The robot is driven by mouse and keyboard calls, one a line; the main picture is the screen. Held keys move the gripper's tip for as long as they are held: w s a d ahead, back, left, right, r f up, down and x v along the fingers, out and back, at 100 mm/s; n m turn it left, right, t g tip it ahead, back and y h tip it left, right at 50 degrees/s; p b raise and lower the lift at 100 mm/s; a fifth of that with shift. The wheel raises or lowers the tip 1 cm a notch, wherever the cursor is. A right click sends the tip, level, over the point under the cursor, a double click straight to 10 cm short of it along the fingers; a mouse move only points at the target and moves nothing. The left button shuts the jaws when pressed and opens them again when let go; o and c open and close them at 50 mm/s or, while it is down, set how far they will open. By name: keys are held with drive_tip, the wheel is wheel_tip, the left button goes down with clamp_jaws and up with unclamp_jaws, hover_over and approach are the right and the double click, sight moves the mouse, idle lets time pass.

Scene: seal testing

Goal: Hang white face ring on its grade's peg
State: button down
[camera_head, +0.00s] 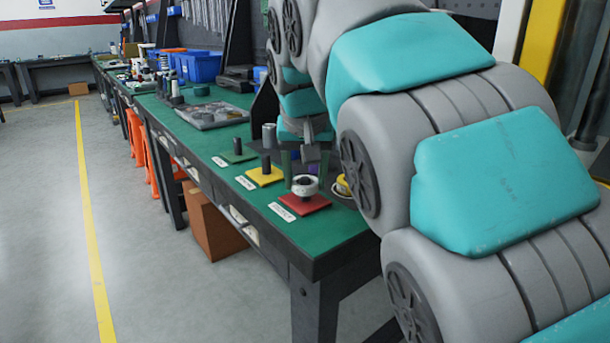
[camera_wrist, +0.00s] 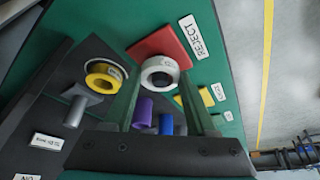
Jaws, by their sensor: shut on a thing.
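The white face ring (camera_head: 296,189) is between the fingertips of my gripper (camera_head: 307,171), low over the red square base (camera_head: 320,203) at the front of the bench. In the wrist view my gripper (camera_wrist: 160,88) is shut on the ring (camera_wrist: 149,67), whose dark centre faces the camera. The red base (camera_wrist: 152,44) lies beside a label reading REJECT (camera_wrist: 193,38). A dark stub shows at the ring's centre and below it; I cannot tell how far the ring is down around the peg. A yellow base with a dark peg (camera_head: 265,171) and a green base with a dark peg (camera_head: 238,149) stand further left.
A yellow ring (camera_wrist: 102,80) lies close beside my gripper. Purple (camera_wrist: 143,109) and blue (camera_wrist: 166,123) cylinders and a grey post (camera_wrist: 76,109) stand nearby. A grey tray (camera_head: 212,115) and blue bins (camera_head: 199,67) are further back. The bench's front edge is close to the red base.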

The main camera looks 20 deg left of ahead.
drive_tip(key=shift+f+b, duration=0.45)
drive_tip(key=shift+f, duration=0.5)
idle(1.3)
drive_tip(key=shift+c, duration=0.6)
unclamp_jaws()
drive_tip(key=shift+r, duration=0.1)
wheel_tip(320, 180, up, 6)
drive_tip(key=p, duration=0.4)
drive_tip(key=shift+r+p, duration=0.55)
drive_tip(key=shift+r, duration=0.85)
